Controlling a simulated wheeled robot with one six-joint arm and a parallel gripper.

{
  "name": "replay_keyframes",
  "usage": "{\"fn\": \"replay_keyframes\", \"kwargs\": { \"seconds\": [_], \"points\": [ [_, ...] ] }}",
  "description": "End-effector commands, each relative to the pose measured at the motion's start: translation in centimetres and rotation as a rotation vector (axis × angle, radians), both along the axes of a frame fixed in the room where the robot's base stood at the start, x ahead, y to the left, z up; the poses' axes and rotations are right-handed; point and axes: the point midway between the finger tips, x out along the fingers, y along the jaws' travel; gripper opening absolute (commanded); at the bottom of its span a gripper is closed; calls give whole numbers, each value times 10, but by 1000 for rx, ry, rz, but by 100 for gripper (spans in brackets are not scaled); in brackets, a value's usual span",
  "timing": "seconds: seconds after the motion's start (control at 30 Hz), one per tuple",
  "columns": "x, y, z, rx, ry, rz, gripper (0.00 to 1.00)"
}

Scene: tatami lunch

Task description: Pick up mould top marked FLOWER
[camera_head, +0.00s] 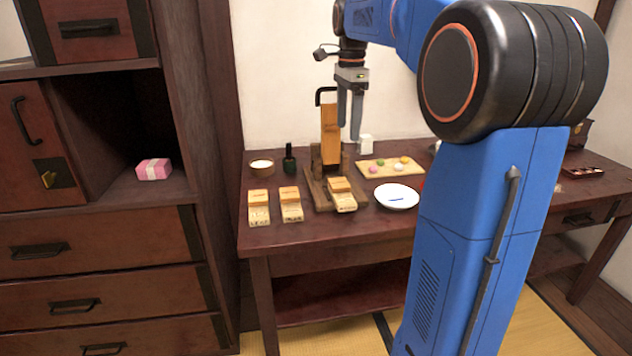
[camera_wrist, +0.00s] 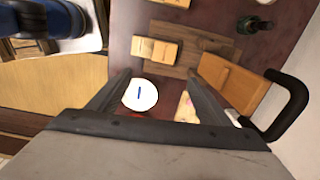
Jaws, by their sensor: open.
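Three wooden moulds stand along the front of the table, each with an orange-brown top block: the left mould top (camera_head: 258,196), the middle mould top (camera_head: 289,193) and the right mould top (camera_head: 339,184). The right mould rests on the base of a wooden press and shows as a two-part mould (camera_wrist: 155,50) in the wrist view. Their markings are too small to read, so I cannot tell which one says FLOWER. My gripper (camera_head: 350,130) is open and empty, pointing down above the table near the press. Its two fingers also show in the wrist view (camera_wrist: 158,76).
The press has an upright orange lever board (camera_head: 330,134) with a black handle close to my gripper. A white plate (camera_head: 397,190), a sweets board (camera_head: 376,171), a dark green bottle (camera_head: 289,158) and a small bowl (camera_head: 261,166) stand nearby. A wooden cabinet (camera_head: 212,130) borders the left.

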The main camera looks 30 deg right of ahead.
Motion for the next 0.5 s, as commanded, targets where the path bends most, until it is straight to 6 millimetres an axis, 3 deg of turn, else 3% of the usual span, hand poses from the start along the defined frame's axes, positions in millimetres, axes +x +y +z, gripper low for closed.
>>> {"fn": "replay_keyframes", "kwargs": {
  "seconds": [0.23,0.5],
  "points": [
    [10,-10,-5,6,16,-72,72],
    [9,-9,-50,6,17,-70,72]
  ]
}}
